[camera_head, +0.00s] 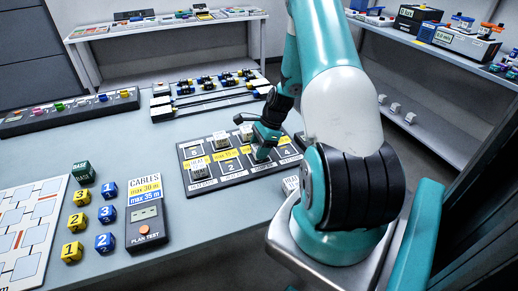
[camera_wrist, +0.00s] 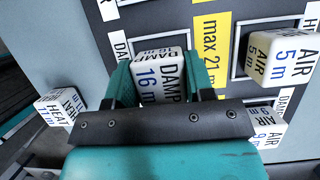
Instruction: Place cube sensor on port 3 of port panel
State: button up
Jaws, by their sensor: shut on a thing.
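The dark port panel (camera_head: 216,184) lies on the table in the middle of the head view, with numbered ports and yellow labels. My gripper (camera_head: 265,146) points down over its right half and hides port 3 from the head view. In the wrist view my gripper (camera_wrist: 165,78) is shut on a white cube sensor (camera_wrist: 160,75) marked DAMP 16 m. The panel (camera_wrist: 150,22) fills the ground behind it. Whether the cube touches the panel cannot be told.
White cubes marked AIR 5 m (camera_wrist: 276,57), HEAT 11 m (camera_wrist: 60,110) and AIR 9 m (camera_wrist: 268,130) stand around my gripper. A plan test device (camera_head: 146,224) and coloured blocks stand farther left; the table front is clear.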

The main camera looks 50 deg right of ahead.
jog(key=shift+f, duration=0.3)
jog(key=shift+f, duration=0.2)
jog(key=o, duration=0.9)
jog(key=shift+r, duration=0.15)
